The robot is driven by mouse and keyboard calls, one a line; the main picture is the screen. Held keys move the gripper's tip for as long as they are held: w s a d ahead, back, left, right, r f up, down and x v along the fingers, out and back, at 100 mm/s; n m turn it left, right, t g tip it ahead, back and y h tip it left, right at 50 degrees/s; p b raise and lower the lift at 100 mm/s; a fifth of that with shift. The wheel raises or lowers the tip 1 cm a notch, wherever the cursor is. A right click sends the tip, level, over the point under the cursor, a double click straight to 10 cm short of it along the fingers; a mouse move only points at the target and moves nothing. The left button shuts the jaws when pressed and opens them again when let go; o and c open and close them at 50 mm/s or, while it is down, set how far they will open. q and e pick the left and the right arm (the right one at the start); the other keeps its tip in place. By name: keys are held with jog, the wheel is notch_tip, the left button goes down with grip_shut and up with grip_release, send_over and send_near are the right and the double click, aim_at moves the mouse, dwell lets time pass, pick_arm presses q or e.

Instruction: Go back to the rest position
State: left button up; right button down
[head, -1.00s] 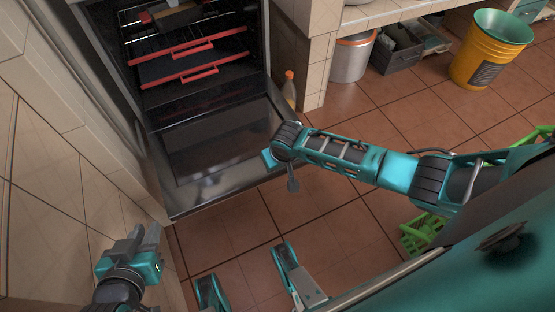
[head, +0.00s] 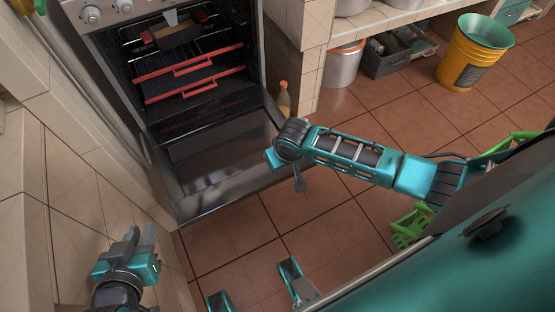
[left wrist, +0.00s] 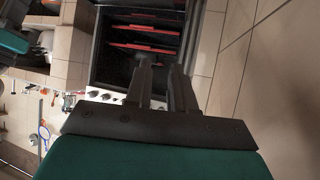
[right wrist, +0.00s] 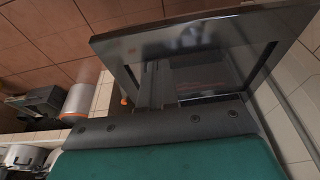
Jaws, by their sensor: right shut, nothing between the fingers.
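My left gripper (head: 142,238) is at the lower left of the head view, beside the tiled wall. It holds nothing. In the left wrist view its two dark fingers (left wrist: 163,80) stand a little apart, with the oven behind them. My right arm reaches in from the right in the head view, over the lowered oven door. Its gripper (head: 299,184) points down and is mostly hidden by the wrist. In the right wrist view its fingers (right wrist: 158,85) are together and empty, with the oven door (right wrist: 210,50) behind them.
The oven (head: 170,75) is open, with its door (head: 225,170) lowered and red-edged racks (head: 195,85) inside. A bottle (head: 284,100) stands beside the door. A metal pot (head: 343,66), a dark crate (head: 388,62) and a yellow bin (head: 470,55) stand at the back.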

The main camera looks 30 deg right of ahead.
pick_arm(q)
jog(key=shift+s+a+f, duration=0.45)
jog(key=shift+a, duration=0.05)
pick_arm(e)
jog(key=shift+v, duration=1.1)
jog(key=shift+s, duration=0.15)
